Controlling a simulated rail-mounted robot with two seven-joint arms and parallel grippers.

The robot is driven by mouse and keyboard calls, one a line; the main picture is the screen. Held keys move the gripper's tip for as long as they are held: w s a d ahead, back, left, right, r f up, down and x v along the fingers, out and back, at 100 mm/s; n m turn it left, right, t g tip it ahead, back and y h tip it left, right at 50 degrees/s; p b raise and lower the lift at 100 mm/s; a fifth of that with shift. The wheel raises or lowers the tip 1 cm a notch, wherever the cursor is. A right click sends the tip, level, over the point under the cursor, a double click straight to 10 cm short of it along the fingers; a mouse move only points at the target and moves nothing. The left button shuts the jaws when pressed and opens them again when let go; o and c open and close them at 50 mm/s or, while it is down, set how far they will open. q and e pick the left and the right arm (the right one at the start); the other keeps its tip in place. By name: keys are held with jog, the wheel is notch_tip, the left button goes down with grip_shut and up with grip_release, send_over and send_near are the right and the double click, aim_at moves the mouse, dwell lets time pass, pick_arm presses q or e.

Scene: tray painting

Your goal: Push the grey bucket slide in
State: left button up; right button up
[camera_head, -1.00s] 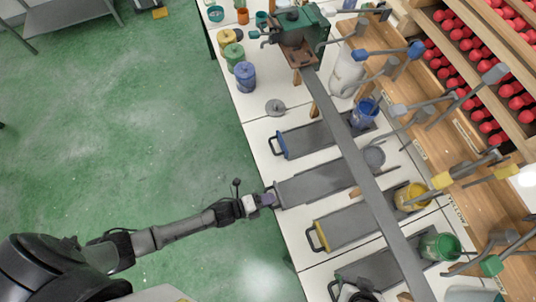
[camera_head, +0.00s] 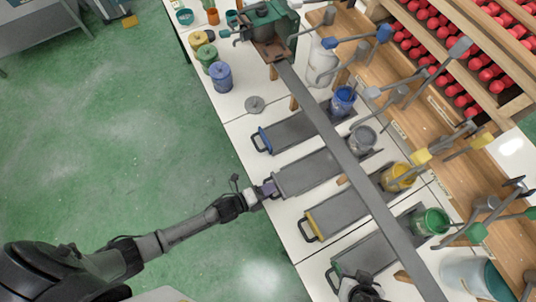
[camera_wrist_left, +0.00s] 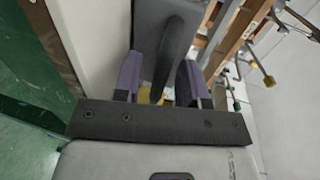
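The grey bucket slide (camera_head: 308,173) is a long dark grey plate on the white table, with the grey bucket (camera_head: 362,139) at its far end. Its front end sticks out slightly past the line of the neighbouring slides. My left gripper (camera_head: 267,189) is at that front end. In the left wrist view its two purple fingers (camera_wrist_left: 160,82) stand on either side of the slide's dark handle (camera_wrist_left: 174,50), with a gap at the left finger. My right gripper (camera_head: 362,288) shows partly at the bottom edge, by the green slide's front; its fingers are unclear.
The blue slide (camera_head: 300,130) lies behind the grey one, the yellow slide (camera_head: 335,213) and the green slide (camera_head: 375,254) in front. A long grey bar (camera_head: 345,157) crosses above the slides. Lidded pots (camera_head: 221,76) and a loose lid (camera_head: 254,104) stand near the table edge.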

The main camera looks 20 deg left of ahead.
pick_arm(q)
jog(key=shift+s, duration=0.15)
jog(key=v, duration=1.3)
jog(key=shift+s+a, duration=0.2)
jog(key=shift+s, duration=0.05)
jog(key=shift+r, duration=0.1)
jog(key=shift+c, duration=0.3)
